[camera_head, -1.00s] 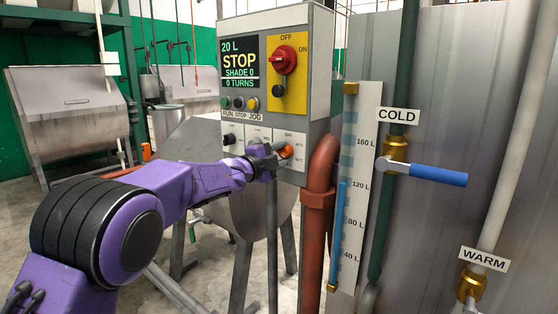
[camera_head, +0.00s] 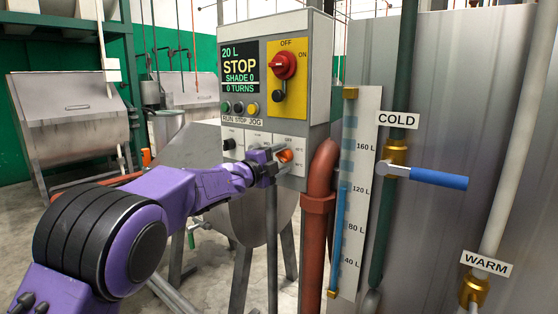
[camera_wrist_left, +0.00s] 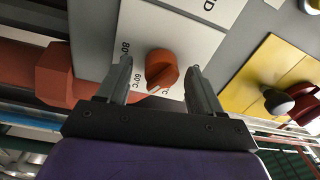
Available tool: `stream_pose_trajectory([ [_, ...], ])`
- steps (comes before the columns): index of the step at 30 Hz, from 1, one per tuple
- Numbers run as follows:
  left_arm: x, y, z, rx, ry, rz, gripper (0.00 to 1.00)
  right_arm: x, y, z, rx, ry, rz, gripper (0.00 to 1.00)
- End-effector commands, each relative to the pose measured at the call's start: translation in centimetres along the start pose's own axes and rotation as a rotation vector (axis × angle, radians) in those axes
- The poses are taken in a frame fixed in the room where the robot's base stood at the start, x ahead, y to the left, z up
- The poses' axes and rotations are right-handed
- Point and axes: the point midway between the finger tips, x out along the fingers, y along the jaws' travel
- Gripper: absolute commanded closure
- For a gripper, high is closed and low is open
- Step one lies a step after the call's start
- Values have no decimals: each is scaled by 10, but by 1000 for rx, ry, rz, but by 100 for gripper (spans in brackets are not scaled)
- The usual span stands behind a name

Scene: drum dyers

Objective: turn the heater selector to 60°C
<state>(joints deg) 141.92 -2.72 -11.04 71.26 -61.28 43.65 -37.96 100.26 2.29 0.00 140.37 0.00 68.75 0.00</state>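The heater selector is an orange-red round knob (camera_head: 285,156) on the lower right of the grey control box. In the left wrist view the knob (camera_wrist_left: 161,68) sits on a white label plate with "80°C" and "60°C" printed beside it. A white mark on the knob's edge lies just beside the 60°C print; I cannot tell its exact alignment. My left gripper (camera_head: 272,163) is at the knob in the head view. In the wrist view the left gripper (camera_wrist_left: 159,65) is open, one finger on each side of the knob, with visible gaps. My right gripper is out of view.
The control box (camera_head: 318,75) has a red rotary switch (camera_head: 283,65) on a yellow plate and a display reading STOP. A brown-red pipe (camera_head: 320,185) runs close on the right. A blue-handled COLD valve (camera_head: 438,178) stands further right.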

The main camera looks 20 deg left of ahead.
Motion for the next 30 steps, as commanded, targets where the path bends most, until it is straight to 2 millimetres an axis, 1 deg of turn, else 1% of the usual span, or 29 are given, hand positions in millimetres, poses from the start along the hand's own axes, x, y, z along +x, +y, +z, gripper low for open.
stream_pose_trajectory([
  [4, -3, 0, 0, 0, -1, -1, 34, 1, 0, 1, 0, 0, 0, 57],
  [7, -15, 0, 1, 1, -2, -2, 34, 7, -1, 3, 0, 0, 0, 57],
  [8, -21, 1, 1, 0, -2, -2, 34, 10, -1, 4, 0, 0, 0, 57],
  [12, -57, 2, 1, -1, -2, -3, 34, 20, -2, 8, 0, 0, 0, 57],
  [15, -79, 2, 0, -1, -1, -2, 34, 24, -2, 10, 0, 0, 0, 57],
  [18, -95, 1, 0, 0, -1, -2, 34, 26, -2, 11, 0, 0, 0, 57],
  [22, -104, 0, 0, 0, 0, -1, 34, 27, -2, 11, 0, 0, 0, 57],
  [30, -105, 0, 0, 0, 0, 0, 34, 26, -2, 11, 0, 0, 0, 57],
])
